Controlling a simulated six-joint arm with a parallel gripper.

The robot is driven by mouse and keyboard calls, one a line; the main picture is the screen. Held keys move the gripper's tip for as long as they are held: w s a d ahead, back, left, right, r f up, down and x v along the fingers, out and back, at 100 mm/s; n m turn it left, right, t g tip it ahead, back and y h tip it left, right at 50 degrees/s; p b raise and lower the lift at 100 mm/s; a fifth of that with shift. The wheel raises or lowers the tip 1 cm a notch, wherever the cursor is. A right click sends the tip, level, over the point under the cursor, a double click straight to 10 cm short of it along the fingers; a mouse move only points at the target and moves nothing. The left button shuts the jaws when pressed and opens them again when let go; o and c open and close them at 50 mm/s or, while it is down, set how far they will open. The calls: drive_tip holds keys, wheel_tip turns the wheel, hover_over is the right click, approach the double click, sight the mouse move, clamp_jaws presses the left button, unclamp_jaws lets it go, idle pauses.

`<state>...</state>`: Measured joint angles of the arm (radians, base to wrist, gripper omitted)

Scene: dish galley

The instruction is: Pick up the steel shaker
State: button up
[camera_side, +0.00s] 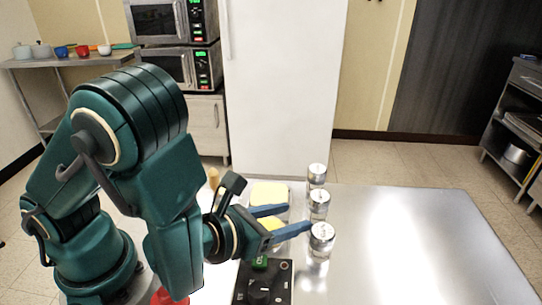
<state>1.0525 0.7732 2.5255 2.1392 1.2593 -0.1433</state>
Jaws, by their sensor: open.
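Three steel-topped shakers stand upright in a row on the steel table: a far one (317,175), a middle one (318,205) and a near one (321,239). They look much alike, and I cannot tell which is the steel shaker of the task. My gripper (298,218) is open, its two blue fingers pointing right toward the row. The near finger's tip is close to the near shaker's upper left; the far finger's tip is left of the middle shaker. Whether either touches is unclear.
A clear container with yellow contents (268,190) lies partly behind the fingers. A black control box with a green button (262,284) sits in front of my gripper. A wooden-looking piece (213,177) stands behind my wrist. The steel table (430,245) is bare on the right.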

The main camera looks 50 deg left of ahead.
sight(311, 211)
drive_tip(key=shift+x, duration=3.75)
drive_tip(key=shift+f, duration=0.1)
clamp_jaws()
